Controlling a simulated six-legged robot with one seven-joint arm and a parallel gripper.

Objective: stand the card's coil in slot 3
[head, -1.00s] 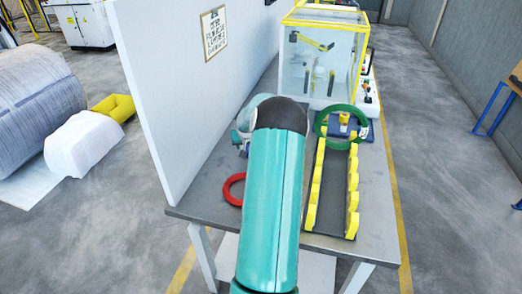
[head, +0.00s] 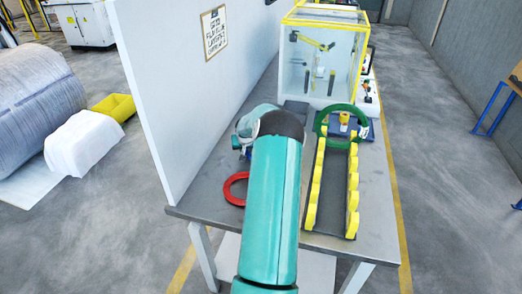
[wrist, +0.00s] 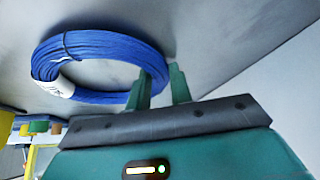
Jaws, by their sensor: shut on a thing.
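In the wrist view my gripper (wrist: 160,82) is shut on the rim of a blue coil (wrist: 90,45). The coil has a dark tie and a white tag (wrist: 53,88) at its left; the tag's writing is too small to read. In the head view my arm hides the gripper and the blue coil. The card (head: 214,32) hangs on the white wall panel, its print not readable. The slotted rack (head: 331,208), with yellow toothed rails on both sides, lies at the table's right front. I see no coil standing in it; slot numbers are not legible.
A red coil (head: 234,189) lies flat on the grey table (head: 270,238), left of my arm. A green ring (head: 321,123) stands upright on a blue base behind the rack. A yellow-edged clear cabinet (head: 322,55) is at the back. The white panel (head: 165,90) bounds the left.

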